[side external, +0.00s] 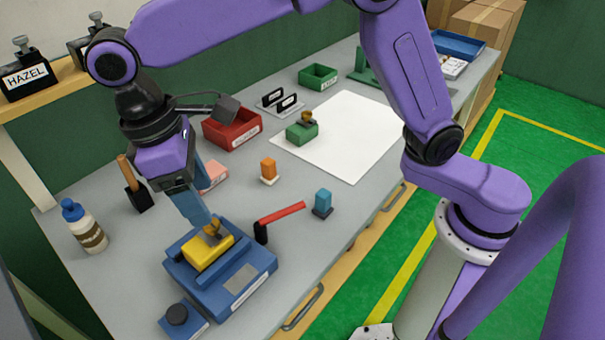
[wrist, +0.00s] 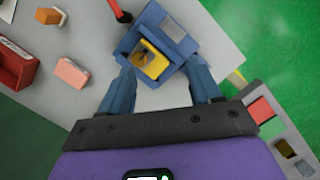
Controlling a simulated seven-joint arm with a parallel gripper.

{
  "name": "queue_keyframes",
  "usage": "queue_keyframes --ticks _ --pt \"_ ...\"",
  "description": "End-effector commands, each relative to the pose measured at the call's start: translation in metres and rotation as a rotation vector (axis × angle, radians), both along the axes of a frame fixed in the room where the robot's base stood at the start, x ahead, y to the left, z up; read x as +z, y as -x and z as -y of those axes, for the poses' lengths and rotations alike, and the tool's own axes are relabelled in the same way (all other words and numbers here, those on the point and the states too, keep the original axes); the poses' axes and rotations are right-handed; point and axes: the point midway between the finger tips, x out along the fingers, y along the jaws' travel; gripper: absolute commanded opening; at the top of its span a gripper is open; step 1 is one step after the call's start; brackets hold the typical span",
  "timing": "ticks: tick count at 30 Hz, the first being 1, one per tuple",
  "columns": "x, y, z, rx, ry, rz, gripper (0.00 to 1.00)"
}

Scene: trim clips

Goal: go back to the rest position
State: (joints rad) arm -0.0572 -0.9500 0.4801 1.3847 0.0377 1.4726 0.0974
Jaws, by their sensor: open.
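My gripper (side external: 206,222) is low over the blue fixture (side external: 232,288), fingers pointing down. In the wrist view its two blue fingers (wrist: 161,66) are wide apart, with nothing gripped. A yellow block (side external: 212,254) sits on the fixture, and a small brown-gold clip (side external: 211,231) is on it. The wrist view shows the yellow block (wrist: 157,67) and the clip (wrist: 140,54) in the gap beyond the fingers. In the side view a finger overlaps the clip, so I cannot tell whether they touch.
A white bottle (side external: 85,228) and a wooden-handled tool (side external: 132,183) stand left. An orange block (side external: 268,169), red bin (side external: 232,128) and green block (side external: 301,132) lie behind. White sheet (side external: 352,150) is mostly clear.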

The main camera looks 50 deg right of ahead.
Motion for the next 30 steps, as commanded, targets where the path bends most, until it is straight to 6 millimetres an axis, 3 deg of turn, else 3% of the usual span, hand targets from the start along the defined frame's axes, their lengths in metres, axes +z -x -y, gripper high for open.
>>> queue_keyframes --ticks 1,11,21,25,30 --pt "0.003 0.007 0.02 0.01 -0.012 0.009 0.63" --pt "-0.002 0.067 0.133 0.085 -0.088 0.067 0.63" --pt "-0.031 0.141 0.246 0.164 -0.161 0.121 0.63" --pt "-0.042 0.16 0.271 0.184 -0.177 0.133 0.63" --pt "-0.048 0.169 0.283 0.195 -0.186 0.138 0.63"
